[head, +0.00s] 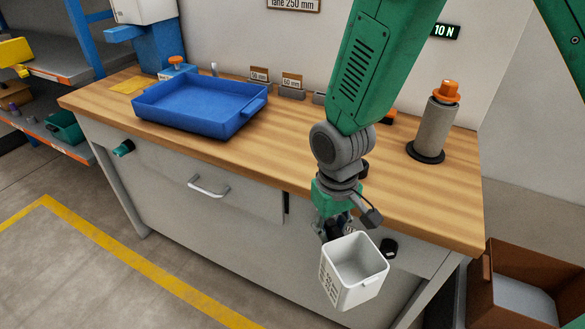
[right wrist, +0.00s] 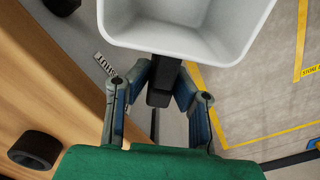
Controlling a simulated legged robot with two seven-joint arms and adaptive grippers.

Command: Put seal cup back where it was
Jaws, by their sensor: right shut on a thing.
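The seal cup (head: 354,274) is a white, square, open-topped cup with slotted sides, and it looks empty. My right gripper (head: 335,226) is shut on it and holds it in the air in front of the bench, below the level of the top. The cup is roughly upright, with its opening facing up toward the head camera. In the right wrist view the cup (right wrist: 185,35) fills the top, with the fingers (right wrist: 160,88) closed on a dark tab below its rim. My left gripper is not in view.
A wooden bench (head: 300,150) carries a blue tray (head: 190,117) and a grey roll (head: 434,130) with an orange top. A black round fitting (head: 388,248) is on the bench front beside the cup. A brown bin (head: 500,305) stands at right. Open floor lies front left.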

